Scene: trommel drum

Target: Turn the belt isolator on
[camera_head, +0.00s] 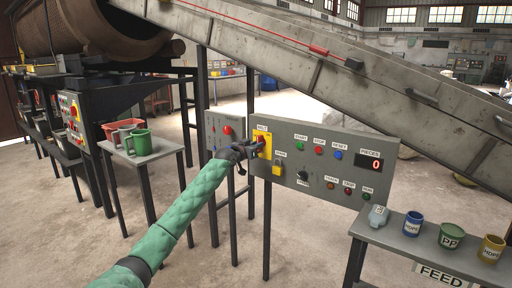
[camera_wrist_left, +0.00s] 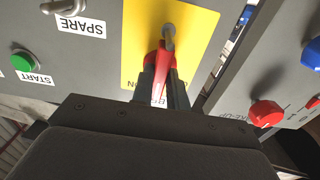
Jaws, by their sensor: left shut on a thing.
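The belt isolator is a yellow plate (camera_head: 268,150) with a red handle (camera_wrist_left: 161,64) on the left end of the grey control panel (camera_head: 325,150), under a "BELT" label. My left gripper (camera_head: 257,146) is at the handle. In the left wrist view, the fingers (camera_wrist_left: 161,88) are shut with the red handle between them. The handle runs nearly up and down in that view, over the yellow plate (camera_wrist_left: 140,35). A grey metal piece (camera_wrist_left: 168,36) shows at its upper end. The plate's lettering is mostly hidden by the fingers. My right gripper is in neither view.
A second panel (camera_head: 222,135) with a red button stands left. A mug table (camera_head: 385,235) is front right.

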